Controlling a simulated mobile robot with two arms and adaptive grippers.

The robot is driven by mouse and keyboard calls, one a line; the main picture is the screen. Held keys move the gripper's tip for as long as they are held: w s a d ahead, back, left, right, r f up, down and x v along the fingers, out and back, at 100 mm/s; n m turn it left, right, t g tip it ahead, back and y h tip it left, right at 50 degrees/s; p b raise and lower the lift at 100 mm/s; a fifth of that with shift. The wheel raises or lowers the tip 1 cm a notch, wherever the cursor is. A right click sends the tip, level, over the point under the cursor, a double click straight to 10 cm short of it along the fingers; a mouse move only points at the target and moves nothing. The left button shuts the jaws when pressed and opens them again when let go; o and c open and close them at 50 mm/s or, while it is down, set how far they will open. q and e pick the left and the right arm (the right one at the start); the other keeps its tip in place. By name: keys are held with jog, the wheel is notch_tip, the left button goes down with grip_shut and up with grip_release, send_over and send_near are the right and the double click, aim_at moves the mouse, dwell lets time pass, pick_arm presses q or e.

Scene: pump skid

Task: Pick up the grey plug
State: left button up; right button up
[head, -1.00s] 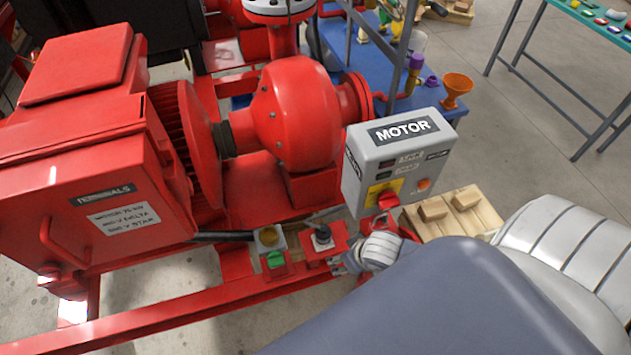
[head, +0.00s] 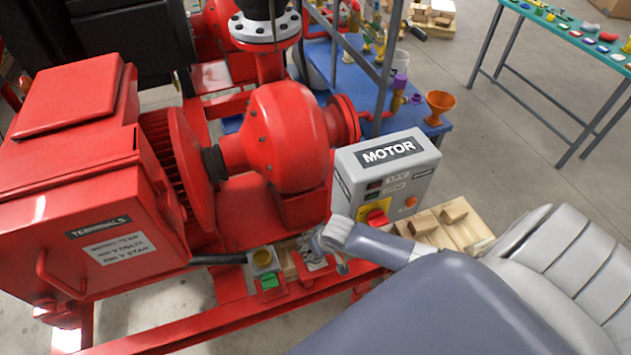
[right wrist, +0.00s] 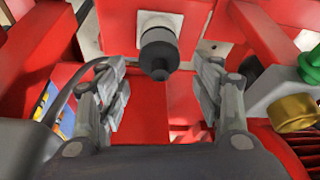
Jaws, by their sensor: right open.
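The grey plug (right wrist: 158,52) is a dark, stepped cylinder at the upper middle of the right wrist view. It sits on a light square plate on a red bracket. My right gripper (right wrist: 161,82) is open, with one finger on each side of the plug's near end. I see no finger touching it. In the head view my right gripper (head: 314,249) is over the small red bracket beside the motor box, and it hides most or all of the plug there. My left gripper is not in view.
A grey motor box (head: 390,165) with a red knob stands right behind my right wrist. A grey box with a green part (head: 269,281) and a brass cap (head: 263,258) sits close left of the gripper. Red skid rails (head: 190,330) run below.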

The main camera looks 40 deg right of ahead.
jog(key=shift+x, duration=1.45)
jog(key=c, duration=1.2)
jog(key=shift+r, duration=0.1)
jog(key=shift+w+r, duration=0.1)
jog(key=shift+r, duration=0.7)
jog(key=shift+b+v, duration=0.5)
jog(key=shift+v, duration=0.45)
jog(key=s+a+b, duration=0.1)
jog(key=s+a, duration=0.1)
jog(key=s, duration=0.5)
jog(key=s+a+r+b, duration=0.1)
jog(key=s+a, duration=0.1)
jog(key=s, duration=0.5)
jog(key=shift+s+a+r+b, duration=0.25)
jog(key=shift+s+r+b, duration=0.05)
jog(key=shift+s, duration=0.1)
jog(key=shift+w, duration=0.15)
